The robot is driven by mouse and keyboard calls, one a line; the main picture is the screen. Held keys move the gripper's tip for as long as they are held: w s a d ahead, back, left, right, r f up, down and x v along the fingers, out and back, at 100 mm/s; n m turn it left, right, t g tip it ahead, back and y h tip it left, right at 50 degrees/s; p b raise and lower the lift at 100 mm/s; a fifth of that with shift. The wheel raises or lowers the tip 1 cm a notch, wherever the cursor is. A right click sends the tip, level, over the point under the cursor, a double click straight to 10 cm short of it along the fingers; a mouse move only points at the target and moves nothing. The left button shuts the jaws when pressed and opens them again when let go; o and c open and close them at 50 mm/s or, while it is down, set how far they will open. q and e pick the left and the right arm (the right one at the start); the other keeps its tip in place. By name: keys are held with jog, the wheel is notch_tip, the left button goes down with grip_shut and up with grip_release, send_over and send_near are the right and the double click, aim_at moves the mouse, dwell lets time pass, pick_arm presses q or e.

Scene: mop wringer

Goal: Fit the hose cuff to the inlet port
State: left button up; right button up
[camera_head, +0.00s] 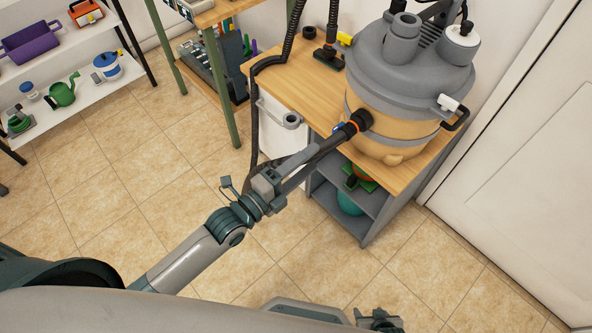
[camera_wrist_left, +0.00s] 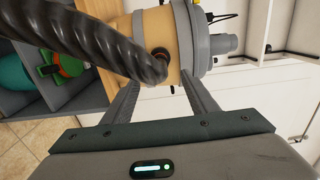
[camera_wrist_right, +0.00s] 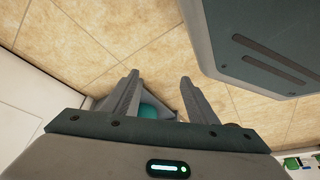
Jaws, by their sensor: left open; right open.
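The grey and tan tank machine (camera_head: 412,75) stands on the wooden bench. Its dark inlet port (camera_head: 363,118) is on the tank's near left side. The black hose cuff (camera_head: 346,130), with an orange ring, meets the port in line with it; how deeply it sits cannot be told. The ribbed hose (camera_wrist_left: 100,45) crosses in front of the tan tank in the left wrist view. My left gripper (camera_head: 325,145) is open just behind the cuff, its fingers (camera_wrist_left: 160,97) apart and pointing at the tank. My right gripper (camera_head: 380,318) is low and far from the port; its fingers (camera_wrist_right: 157,92) are open and empty.
The bench (camera_head: 310,90) has a grey open shelf (camera_head: 375,208) below, holding a teal ball (camera_head: 349,203). A white bin (camera_head: 280,125) stands beside it. A white shelf rack (camera_head: 75,95) is at the left, a door (camera_head: 530,170) at the right. Tiled floor between is clear.

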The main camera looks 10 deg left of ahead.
pick_arm(q)
jog(key=v, duration=0.3)
jog(key=shift+s+a, duration=0.1)
jog(key=shift+a, duration=0.05)
pick_arm(e)
jog(key=shift+d, duration=0.55)
jog(key=shift+a, duration=0.1)
